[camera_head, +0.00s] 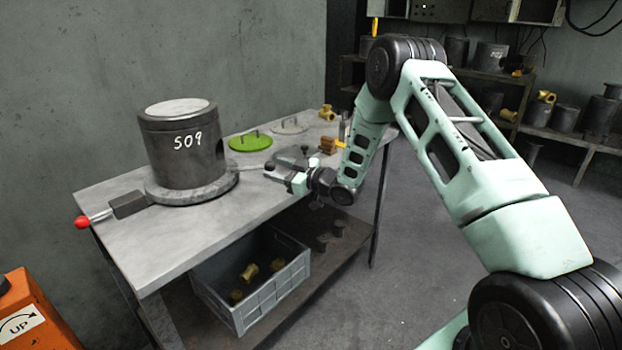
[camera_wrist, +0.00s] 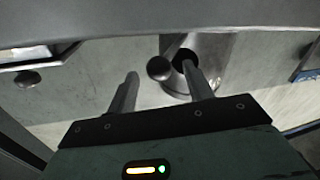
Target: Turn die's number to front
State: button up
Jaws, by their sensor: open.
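The die (camera_head: 183,150) is a dark upright cylinder with a pale top. Its white number S09 shows on the side turned to the head camera, a little right of its middle. It stands on a round grey base plate (camera_head: 222,186) on the table. A lever with a red knob (camera_head: 82,221) sticks out from the plate to the left. My gripper (camera_head: 272,174) is right of the plate, low over the table, its fingers toward the plate. In the wrist view my open gripper (camera_wrist: 160,82) has a dark round knob (camera_wrist: 159,68) showing between its fingers; I cannot tell what it belongs to.
The grey table (camera_head: 215,236) also carries a green lid (camera_head: 251,142), a grey lid (camera_head: 289,125) and small brass parts (camera_head: 327,112) behind. A grey crate (camera_head: 240,320) with brass pieces stands on the shelf below. An orange machine (camera_head: 35,315) is at the lower left.

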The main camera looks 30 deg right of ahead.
jog(key=b+v, duration=0.2)
jog(key=v, duration=1.2)
jog(key=shift+s+d, duration=0.15)
jog(key=shift+s, duration=0.05)
